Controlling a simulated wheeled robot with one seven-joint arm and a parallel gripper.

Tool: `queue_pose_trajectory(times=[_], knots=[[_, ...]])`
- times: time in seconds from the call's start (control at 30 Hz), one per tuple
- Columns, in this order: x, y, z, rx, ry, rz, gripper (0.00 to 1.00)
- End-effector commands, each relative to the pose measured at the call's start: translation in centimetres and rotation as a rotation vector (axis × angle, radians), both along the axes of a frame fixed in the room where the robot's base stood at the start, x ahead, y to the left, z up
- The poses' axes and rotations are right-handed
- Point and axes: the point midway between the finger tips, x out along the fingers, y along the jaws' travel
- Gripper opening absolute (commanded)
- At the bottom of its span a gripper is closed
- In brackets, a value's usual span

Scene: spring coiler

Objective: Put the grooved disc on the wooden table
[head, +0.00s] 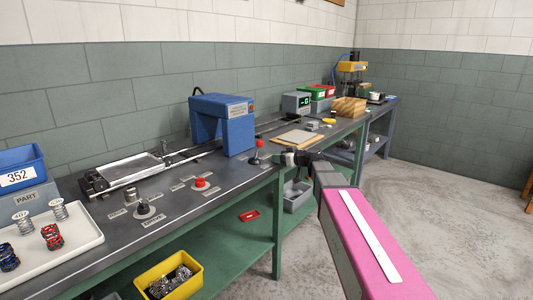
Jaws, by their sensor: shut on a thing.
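My gripper (287,158) is at the front edge of the workbench, just right of the red-knobbed lever. It is small in view and shut on a small pale thing at its tip. The view is too coarse to show grooves, so I cannot tell if this is the grooved disc. No other grooved disc can be made out. A brown wooden piece of furniture (528,190) is cut off at the far right edge; it may be the wooden table. Its top is barely in view.
The dark workbench (215,203) carries a blue machine (222,122), a red-knobbed lever (257,148), a red button (200,184) and a white tray (88,247) with springs. A yellow bin (170,276) sits below. The concrete floor (450,170) on the right is clear.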

Motion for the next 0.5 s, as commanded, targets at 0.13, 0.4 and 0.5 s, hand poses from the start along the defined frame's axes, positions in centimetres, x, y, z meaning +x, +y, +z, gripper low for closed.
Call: queue_pose_trajectory(times=[0.13,0.4,0.5], knots=[[1.9,2.2,0.0,0.001,0.0,0.001,0.23],[2.8,3.5,0.0,0.001,-0.001,0.0,0.23],[3.6,4.4,0.0,0.001,0.0,0.001,0.23]])
